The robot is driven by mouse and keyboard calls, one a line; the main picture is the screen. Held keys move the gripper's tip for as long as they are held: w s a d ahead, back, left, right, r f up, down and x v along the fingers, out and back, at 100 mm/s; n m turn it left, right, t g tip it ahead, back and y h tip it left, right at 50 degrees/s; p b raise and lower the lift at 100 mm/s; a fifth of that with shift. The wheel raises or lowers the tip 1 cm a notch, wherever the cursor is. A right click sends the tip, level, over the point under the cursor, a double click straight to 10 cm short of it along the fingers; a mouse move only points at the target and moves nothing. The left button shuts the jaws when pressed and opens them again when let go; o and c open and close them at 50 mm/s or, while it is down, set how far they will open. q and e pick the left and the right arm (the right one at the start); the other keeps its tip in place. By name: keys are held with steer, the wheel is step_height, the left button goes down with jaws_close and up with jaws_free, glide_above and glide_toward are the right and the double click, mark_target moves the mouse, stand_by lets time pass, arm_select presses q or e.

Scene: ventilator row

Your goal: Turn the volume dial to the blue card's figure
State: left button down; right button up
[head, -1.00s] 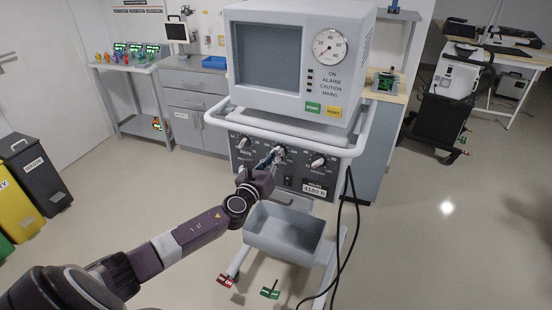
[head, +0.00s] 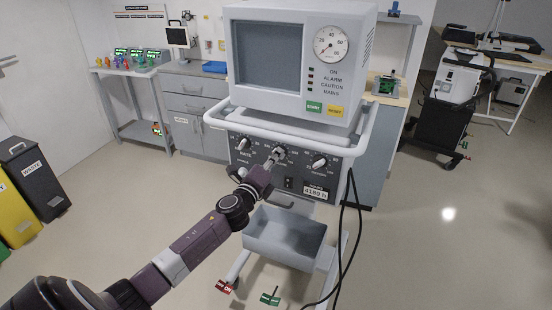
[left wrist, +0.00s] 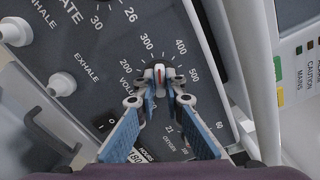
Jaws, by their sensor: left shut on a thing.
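The volume dial (left wrist: 160,74) is the middle knob on the ventilator's dark control panel, and it also shows in the head view (head: 279,152). My left gripper (left wrist: 159,88) is shut on it, one finger on each side; in the head view the gripper (head: 272,160) reaches it from the lower left. A red mark on the knob points up in the left wrist view, roughly between 300 and 400 on the printed scale. The exact reading is unclear. I cannot make out a blue card. My right gripper is not in view.
The rate dial (head: 243,143) is left of the volume dial and another knob (head: 319,162) is right. A white rail (head: 290,130) runs above the panel. A grey bin (head: 285,236) hangs below, and black cables (head: 352,230) hang at the right.

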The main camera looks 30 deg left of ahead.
arm_select(q)
steer(key=shift+f+n, duration=0.1)
steer(key=shift+n, duration=1.4)
steer(key=c, duration=2)
jaws_free()
steer(key=s, duration=0.4)
steer(key=s+d, duration=0.1)
steer(key=s, duration=0.3)
steer(key=s+d, duration=0.1)
steer(key=s, duration=0.3)
